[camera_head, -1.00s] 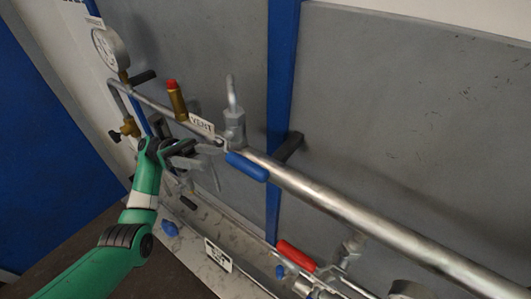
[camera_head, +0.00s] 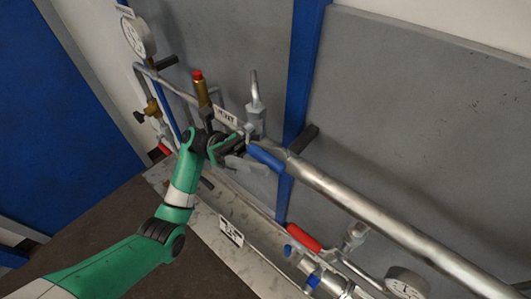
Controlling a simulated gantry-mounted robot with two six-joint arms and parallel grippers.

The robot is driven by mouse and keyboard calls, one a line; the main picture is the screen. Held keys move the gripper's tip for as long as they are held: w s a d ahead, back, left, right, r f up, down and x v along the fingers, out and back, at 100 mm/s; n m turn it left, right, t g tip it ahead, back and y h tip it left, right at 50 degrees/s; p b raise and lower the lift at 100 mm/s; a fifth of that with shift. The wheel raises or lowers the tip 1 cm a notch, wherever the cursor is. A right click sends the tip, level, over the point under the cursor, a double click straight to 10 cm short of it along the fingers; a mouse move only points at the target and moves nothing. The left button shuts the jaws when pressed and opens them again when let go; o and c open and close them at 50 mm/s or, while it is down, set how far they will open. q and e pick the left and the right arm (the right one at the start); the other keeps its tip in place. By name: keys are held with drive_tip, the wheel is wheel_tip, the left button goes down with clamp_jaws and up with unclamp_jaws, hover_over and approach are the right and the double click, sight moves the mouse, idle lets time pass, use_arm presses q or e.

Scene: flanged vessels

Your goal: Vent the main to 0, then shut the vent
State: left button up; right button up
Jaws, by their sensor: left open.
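The main is a silvery pipe (camera_head: 380,218) running from the upper left down to the lower right. The vent valve's blue lever (camera_head: 265,158) lies roughly along the pipe, beside the VENT label (camera_head: 227,116) and below an upright vent outlet (camera_head: 255,92). My left gripper (camera_head: 238,150) is open just left of the blue lever. It partly hides the valve there, and I cannot tell whether it touches the lever. A round pressure gauge (camera_head: 138,37) stands at the upper left; its reading is too small to make out. My right gripper is not in view.
A brass relief valve with a red cap (camera_head: 199,88) stands near my left wrist. A red lever (camera_head: 303,236) and a second gauge (camera_head: 405,283) sit lower right. Grey panels and a blue post (camera_head: 303,65) are behind the pipe.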

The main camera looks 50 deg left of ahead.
use_arm(q)
clamp_jaws()
idle(1.4)
